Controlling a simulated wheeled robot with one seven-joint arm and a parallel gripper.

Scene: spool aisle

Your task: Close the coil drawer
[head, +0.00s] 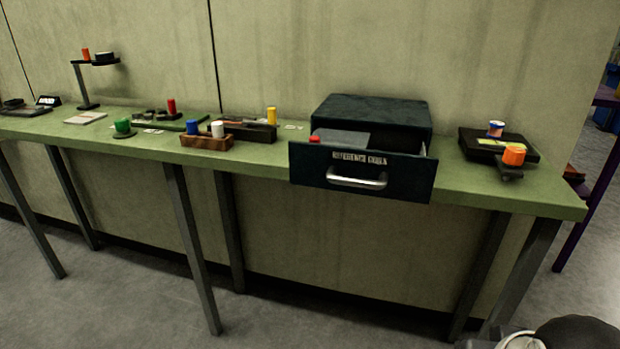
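The coil drawer (362,171) is a dark blue drawer front with a pale printed label and a silver bar handle (357,179). It is pulled out of its dark blue cabinet (372,110), which stands on the green bench, and its front hangs past the bench's front edge. Inside the open drawer I see a red-topped item (314,140) and a grey panel at the left; the rest of the inside is hidden. My gripper cannot be made out in the head view.
The green bench (480,185) runs along the wall on dark legs. Right of the drawer are a black scale-like device (470,142) and an orange spool (514,155). Left are a wooden block (206,143) with spools and a black tray.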

